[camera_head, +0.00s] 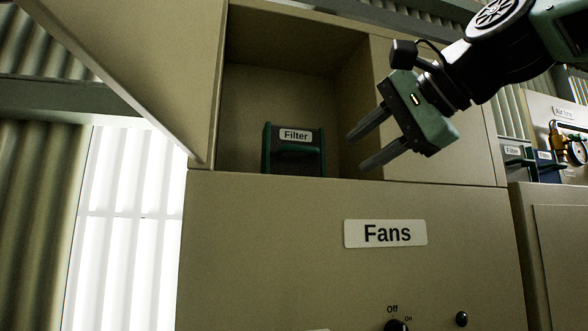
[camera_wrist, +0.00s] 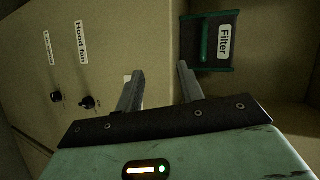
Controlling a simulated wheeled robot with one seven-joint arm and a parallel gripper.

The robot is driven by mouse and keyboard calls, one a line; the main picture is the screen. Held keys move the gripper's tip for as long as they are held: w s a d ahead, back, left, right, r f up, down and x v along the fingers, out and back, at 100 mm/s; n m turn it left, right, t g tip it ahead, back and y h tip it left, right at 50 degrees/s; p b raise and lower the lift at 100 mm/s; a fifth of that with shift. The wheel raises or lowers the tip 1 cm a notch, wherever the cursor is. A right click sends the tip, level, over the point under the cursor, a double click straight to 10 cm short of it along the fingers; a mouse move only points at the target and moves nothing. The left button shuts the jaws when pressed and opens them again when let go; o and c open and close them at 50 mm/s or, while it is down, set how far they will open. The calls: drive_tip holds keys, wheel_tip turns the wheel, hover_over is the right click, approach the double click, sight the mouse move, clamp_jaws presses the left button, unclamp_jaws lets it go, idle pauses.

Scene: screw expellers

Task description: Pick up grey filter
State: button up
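A dark grey filter (camera_head: 294,154) with green edges, a green front handle and a white "Filter" label stands upright in an open compartment of the beige cabinet. In the wrist view the filter (camera_wrist: 209,42) shows at the upper right, turned sideways, with its handle and label facing me. My gripper (camera_head: 357,152) is open and empty, to the right of the filter and apart from it, in front of the compartment's right side. In the wrist view the two fingers of my gripper (camera_wrist: 160,77) are spread, with the filter beyond the right finger.
The cabinet door (camera_head: 140,65) stands open at the left. A "Fans" label (camera_head: 386,233) and an Off/On knob (camera_head: 397,326) are on the panel below. Another labelled "Filter" item (camera_head: 514,152) and a gauge (camera_head: 577,151) are at the far right. The compartment is otherwise clear.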

wheel_tip(320, 180, up, 8)
drive_tip(key=s+d+m+t, duration=0.2)
drive_tip(key=p, duration=1)
approach(306, 147)
drive_tip(key=r+x, duration=0.1)
drive_tip(key=x, duration=0.3)
drive_tip(key=shift+y, duration=0.4)
drive_tip(key=shift+f+p+x, duration=0.2)
drive_tip(key=shift+p+x, duration=0.15)
drive_tip(key=shift+x, duration=0.55)
drive_tip(key=shift+f+p+x, duration=0.2)
drive_tip(key=shift+p+x, duration=0.1)
drive_tip(key=shift+x, duration=0.65)
drive_tip(key=shift+f+p+x, duration=0.2)
drive_tip(key=shift+p+x, duration=0.15)
drive_tip(key=shift+x, duration=0.55)
drive_tip(key=shift+d, duration=0.2)
clamp_jaws()
